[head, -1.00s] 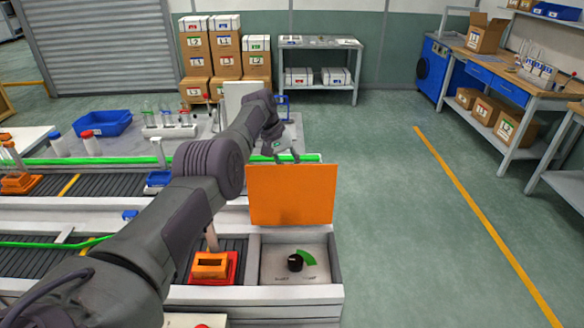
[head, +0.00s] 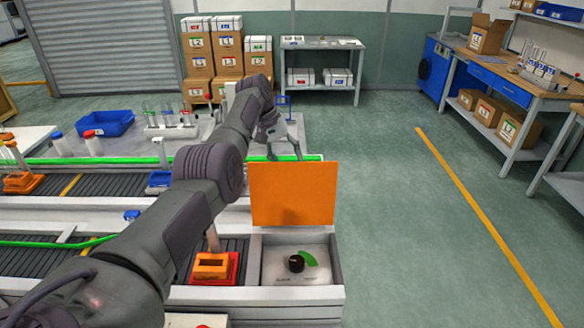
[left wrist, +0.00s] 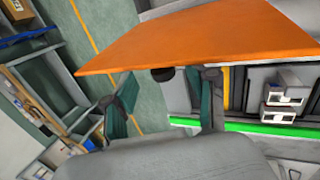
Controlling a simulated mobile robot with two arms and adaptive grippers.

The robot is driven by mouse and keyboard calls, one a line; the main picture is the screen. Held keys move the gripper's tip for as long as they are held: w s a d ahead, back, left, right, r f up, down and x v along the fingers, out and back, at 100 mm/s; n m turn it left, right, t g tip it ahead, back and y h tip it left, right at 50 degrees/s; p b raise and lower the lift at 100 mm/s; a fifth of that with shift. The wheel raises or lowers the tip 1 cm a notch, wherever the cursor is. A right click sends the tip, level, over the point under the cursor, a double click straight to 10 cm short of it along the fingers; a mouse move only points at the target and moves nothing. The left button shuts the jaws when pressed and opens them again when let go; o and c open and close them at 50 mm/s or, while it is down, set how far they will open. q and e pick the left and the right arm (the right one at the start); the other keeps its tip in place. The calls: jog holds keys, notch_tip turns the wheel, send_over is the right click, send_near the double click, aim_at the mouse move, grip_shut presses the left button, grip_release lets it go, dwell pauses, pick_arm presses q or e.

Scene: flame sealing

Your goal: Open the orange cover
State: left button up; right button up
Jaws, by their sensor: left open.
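The orange cover (head: 293,196) stands upright, raised at the back of the compartment with the black knob (head: 296,263), so the knob panel is uncovered. My left gripper (head: 284,156) is just behind the cover's top edge, with its fingers spread and nothing between them. In the left wrist view the cover (left wrist: 205,38) spans the top, in front of the open fingers (left wrist: 164,92). I cannot tell whether a finger touches it. My right gripper is not in view.
An orange block in a red holder (head: 212,267) sits left of the knob panel. Conveyors with green rails (head: 60,240) run to the left. A blue bin (head: 104,123) and tube racks stand behind. The floor to the right is clear.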

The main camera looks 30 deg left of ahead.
pick_arm(q)
jog(key=v, duration=0.7)
jog(key=shift+r, duration=0.25)
jog(key=shift+a, duration=0.1)
jog(key=shift+c, duration=0.2)
